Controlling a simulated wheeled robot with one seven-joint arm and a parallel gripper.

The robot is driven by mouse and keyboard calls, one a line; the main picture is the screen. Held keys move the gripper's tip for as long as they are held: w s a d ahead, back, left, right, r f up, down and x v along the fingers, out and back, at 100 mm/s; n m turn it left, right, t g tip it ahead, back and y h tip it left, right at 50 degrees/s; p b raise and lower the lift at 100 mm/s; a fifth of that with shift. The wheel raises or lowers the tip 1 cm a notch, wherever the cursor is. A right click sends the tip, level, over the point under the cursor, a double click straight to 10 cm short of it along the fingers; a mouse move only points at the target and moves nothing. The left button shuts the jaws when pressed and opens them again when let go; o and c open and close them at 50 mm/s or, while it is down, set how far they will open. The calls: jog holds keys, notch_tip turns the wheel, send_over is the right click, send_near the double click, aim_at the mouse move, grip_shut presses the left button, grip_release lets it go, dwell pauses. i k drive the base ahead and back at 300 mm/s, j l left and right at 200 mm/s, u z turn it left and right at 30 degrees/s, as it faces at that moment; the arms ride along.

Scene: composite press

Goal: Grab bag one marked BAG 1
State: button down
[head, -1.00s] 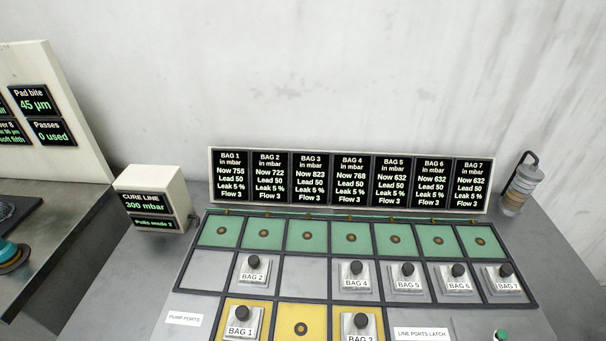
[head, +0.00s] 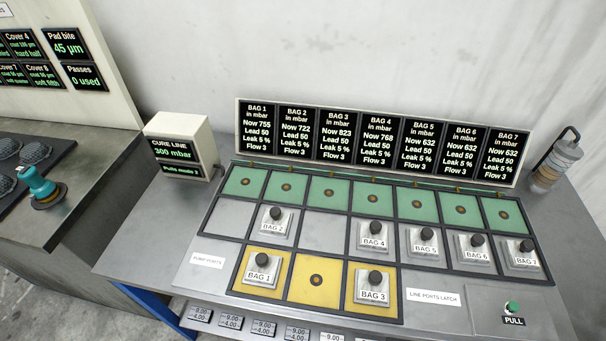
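The bag one piece, a grey metal block with a black round knob and a white label reading BAG 1 (head: 262,270), sits upright on the left yellow square of the front row, in the head view. The middle yellow square (head: 317,279) is bare with a dark ring at its centre. The BAG 3 block (head: 373,289) sits on the right yellow square. My gripper is not in view.
BAG 2 (head: 275,220), BAG 4 (head: 374,235) and more blocks stand in the row behind. Green squares (head: 286,187) are empty. A display board (head: 376,142) closes off the back. A CURE LINE box (head: 181,146) stands left. A green PULL knob (head: 512,307) is at front right.

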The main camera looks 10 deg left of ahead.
aim_at(263, 270)
jog(key=j+u, duration=0.3)
jog(key=j, duration=0.15)
jog(key=j+u, duration=0.25)
jog(key=j, duration=0.2)
jog(key=i+j+u, duration=0.1)
jog(key=j+u, duration=0.2)
jog(key=i+j+u, duration=0.25)
jog(key=j, duration=0.25)
jog(key=k, duration=0.1)
